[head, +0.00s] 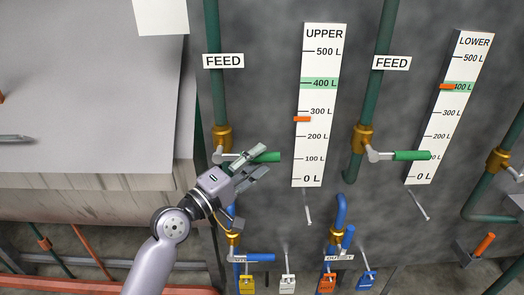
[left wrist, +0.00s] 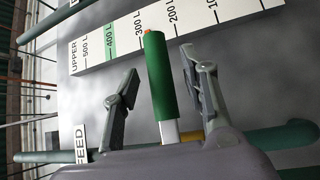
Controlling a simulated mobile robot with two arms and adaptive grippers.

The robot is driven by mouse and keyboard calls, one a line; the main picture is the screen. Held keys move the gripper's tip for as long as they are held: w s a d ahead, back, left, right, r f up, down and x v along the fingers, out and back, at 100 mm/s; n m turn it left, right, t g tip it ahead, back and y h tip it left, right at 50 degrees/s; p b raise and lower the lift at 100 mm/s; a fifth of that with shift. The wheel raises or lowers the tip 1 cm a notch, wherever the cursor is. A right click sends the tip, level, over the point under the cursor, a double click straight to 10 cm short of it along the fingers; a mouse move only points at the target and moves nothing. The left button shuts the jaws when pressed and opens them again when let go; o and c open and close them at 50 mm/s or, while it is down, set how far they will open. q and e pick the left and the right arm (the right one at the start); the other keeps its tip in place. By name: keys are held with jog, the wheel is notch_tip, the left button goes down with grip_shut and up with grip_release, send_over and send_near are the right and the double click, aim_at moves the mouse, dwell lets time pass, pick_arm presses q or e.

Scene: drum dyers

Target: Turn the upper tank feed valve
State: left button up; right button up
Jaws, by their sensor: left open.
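The upper tank feed valve is a brass body (head: 222,137) on the left green pipe, with a green-sleeved lever (head: 266,157) pointing right. My left gripper (head: 260,164) is at this lever. In the left wrist view the green handle (left wrist: 160,80) stands between the two spread fingers of the gripper (left wrist: 158,90), with a gap on each side. The upper gauge (head: 322,110) has its orange marker (head: 302,119) between 200 and 300 L, below the green 400 L band. My right gripper is not in view.
A second feed valve with a green lever (head: 411,156) is to the right, near the lower gauge (head: 447,110). Below are blue-handled valves (head: 260,257) and several hanging padlocks (head: 327,283). A large grey panel (head: 90,90) fills the left.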

pick_arm(q)
jog(key=shift+x, duration=1.2)
jog(key=shift+c, duration=0.5)
grip_shut()
